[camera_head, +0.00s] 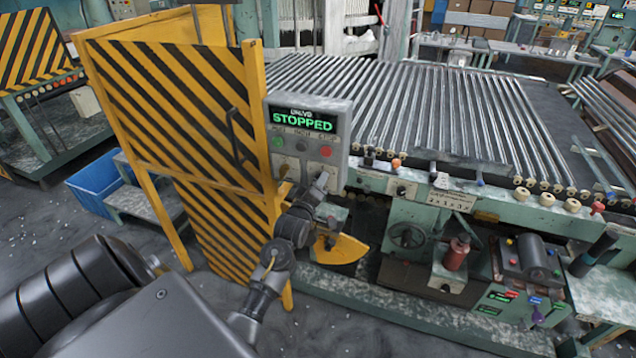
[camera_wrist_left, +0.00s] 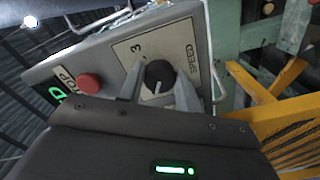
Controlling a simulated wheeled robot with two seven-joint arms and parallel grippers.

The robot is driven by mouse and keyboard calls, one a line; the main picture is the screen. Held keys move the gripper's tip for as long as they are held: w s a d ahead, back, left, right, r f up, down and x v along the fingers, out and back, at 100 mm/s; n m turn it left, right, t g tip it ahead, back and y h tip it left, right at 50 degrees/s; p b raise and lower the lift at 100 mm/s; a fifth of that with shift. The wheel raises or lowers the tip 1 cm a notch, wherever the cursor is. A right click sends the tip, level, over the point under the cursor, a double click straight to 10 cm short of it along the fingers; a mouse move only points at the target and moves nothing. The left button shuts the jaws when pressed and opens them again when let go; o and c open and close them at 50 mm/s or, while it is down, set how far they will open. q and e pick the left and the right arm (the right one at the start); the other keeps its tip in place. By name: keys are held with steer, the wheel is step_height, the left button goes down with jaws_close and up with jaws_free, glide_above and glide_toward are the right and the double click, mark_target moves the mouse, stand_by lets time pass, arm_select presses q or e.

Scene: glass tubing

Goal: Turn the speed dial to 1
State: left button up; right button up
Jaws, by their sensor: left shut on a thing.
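The grey control box (camera_head: 340,140) stands at the front left of the roller table, with a green "STOPPED" display (camera_head: 304,120). My left gripper (camera_head: 318,187) is at its lower part and hides the dial there in the head view. In the left wrist view, the black round speed dial (camera_wrist_left: 159,75) sits on a light plate marked "SPEED" and "3". The left gripper's fingers (camera_wrist_left: 160,90) are shut on it, one on each side. A white pointer line on the dial points toward the gripper body. The other numbers are hidden. My right gripper is not in view.
A red button (camera_wrist_left: 90,83) marked "STOP" is beside the dial plate. A yellow and black striped guard (camera_head: 190,120) with a handle stands left of the box. The roller table (camera_head: 430,110) fills the right. A blue bin (camera_head: 92,185) is on the floor.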

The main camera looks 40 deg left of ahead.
arm_select(q)
steer(key=shift+r, duration=0.1)
stand_by(0.3)
steer(key=o, duration=1)
steer(key=b+v, duration=0.3)
steer(key=v, duration=0.8)
steer(key=shift+w, duration=0.1)
